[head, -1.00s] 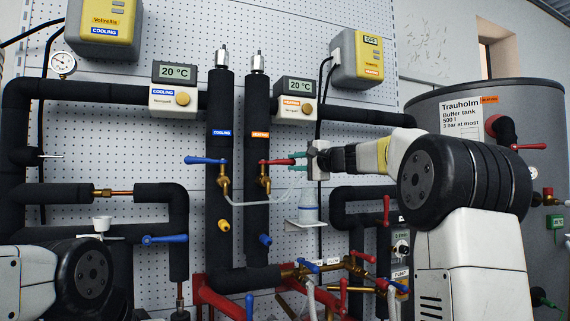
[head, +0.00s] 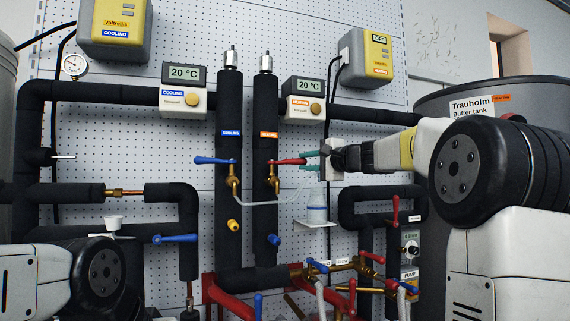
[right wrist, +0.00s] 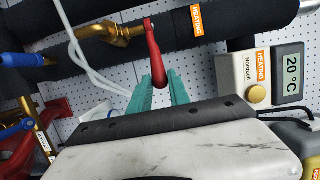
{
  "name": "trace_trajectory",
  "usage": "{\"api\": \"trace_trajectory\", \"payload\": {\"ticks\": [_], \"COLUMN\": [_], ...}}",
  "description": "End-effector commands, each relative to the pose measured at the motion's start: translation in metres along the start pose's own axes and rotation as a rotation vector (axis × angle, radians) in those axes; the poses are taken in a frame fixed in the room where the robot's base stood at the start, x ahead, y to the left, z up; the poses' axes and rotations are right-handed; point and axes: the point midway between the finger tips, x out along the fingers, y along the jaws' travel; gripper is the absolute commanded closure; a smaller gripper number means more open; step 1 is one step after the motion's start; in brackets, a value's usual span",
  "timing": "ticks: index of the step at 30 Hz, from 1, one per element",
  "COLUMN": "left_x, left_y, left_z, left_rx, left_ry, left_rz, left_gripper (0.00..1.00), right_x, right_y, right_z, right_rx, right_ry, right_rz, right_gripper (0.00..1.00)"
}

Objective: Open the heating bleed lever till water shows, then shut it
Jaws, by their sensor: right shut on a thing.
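The heating bleed lever (head: 289,161) is red and sits on a brass valve (head: 273,182) on the black heating pipe (head: 265,120). In the head view it points right, roughly level. My right gripper (head: 310,161) is at its free end, and the green fingers (right wrist: 162,94) are shut on the red lever (right wrist: 154,52) in the right wrist view. A pale clear hose (head: 300,195) runs from the brass outlets to a bottle (head: 317,207) on a small white shelf (head: 316,224). I cannot make out water in the hose. My left gripper is out of view.
The blue cooling bleed lever (head: 212,160) points left on the neighbouring pipe (head: 229,110). A heating display (head: 303,86) reads 20 °C above the gripper. Red and blue valve levers (head: 371,257) crowd the lower pipes. The buffer tank (head: 440,103) stands at right, behind my right arm.

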Motion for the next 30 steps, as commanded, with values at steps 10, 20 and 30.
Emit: {"api": "trace_trajectory", "payload": {"ticks": [10, 20, 30], "left_x": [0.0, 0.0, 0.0], "left_y": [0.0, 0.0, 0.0], "left_z": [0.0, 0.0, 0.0], "left_rx": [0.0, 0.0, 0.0], "left_ry": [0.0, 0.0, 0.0], "left_rz": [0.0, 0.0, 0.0], "left_gripper": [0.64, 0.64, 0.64], "right_x": [-0.015, -0.016, -0.025], "right_y": [0.001, 0.001, 0.002], "right_z": [0.017, 0.018, 0.031], "right_rx": [0.0, 0.0, 0.0], "right_ry": [-0.005, -0.005, -0.004], "right_rz": [0.002, 0.002, 0.002], "right_gripper": [1.0, 1.0, 1.0]}}
